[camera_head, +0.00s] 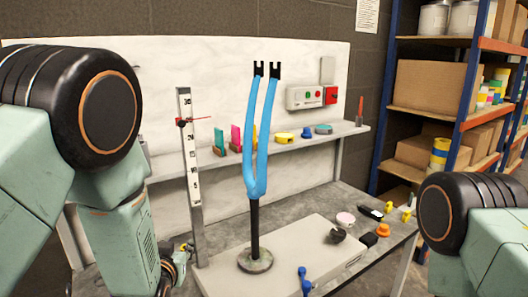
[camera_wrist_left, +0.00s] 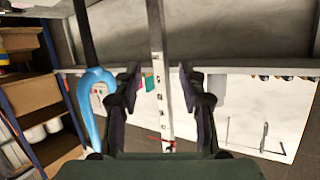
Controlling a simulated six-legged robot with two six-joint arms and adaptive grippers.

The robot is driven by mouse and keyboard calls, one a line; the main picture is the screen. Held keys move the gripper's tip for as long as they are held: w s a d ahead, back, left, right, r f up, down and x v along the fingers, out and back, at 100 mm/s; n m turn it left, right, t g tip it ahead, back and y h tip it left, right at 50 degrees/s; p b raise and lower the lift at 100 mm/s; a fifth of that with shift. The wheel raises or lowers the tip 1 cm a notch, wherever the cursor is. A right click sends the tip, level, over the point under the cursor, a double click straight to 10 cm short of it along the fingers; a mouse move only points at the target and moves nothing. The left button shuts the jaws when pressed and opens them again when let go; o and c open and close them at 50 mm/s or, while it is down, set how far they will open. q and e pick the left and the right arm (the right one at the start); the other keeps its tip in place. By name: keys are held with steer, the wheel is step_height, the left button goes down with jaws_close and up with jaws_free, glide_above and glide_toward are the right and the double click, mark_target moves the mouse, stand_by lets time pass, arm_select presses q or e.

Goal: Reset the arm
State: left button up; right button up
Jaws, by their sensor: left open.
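My left arm comes in from the left in the head view, and its gripper (camera_head: 176,268) is low beside the foot of the ruler stand, partly cut off by my arm. In the left wrist view my left gripper (camera_wrist_left: 160,82) is open, with nothing between its fingers. Part of my right arm shows at the right edge of the head view; its gripper is out of frame. A blue bicycle fork (camera_head: 257,150) stands upright on a black post with a round base. The fork also shows in the left wrist view (camera_wrist_left: 92,110), left of the fingers.
The white ruler stand (camera_head: 190,150) with a red pointer rises close to my left gripper. A grey bench (camera_head: 385,240) carries a pale board (camera_head: 290,262) and small coloured tools. A rack with boxes (camera_head: 430,85) stands right.

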arm_select(q)
steer(key=s+a+f+g, duration=0.2)
steer(key=s+f+g, duration=0.5)
steer(key=s+f, duration=0.95)
steer(key=s+f+g, duration=0.3)
steer(key=s, duration=0.9)
steer(key=s+f+g+h, duration=0.1)
steer(key=s+f+g, duration=0.2)
steer(key=s, duration=0.9)
steer(key=shift+s+f+g+h, duration=0.2)
steer(key=shift+g+h, duration=0.1)
steer(key=shift+g, duration=0.2)
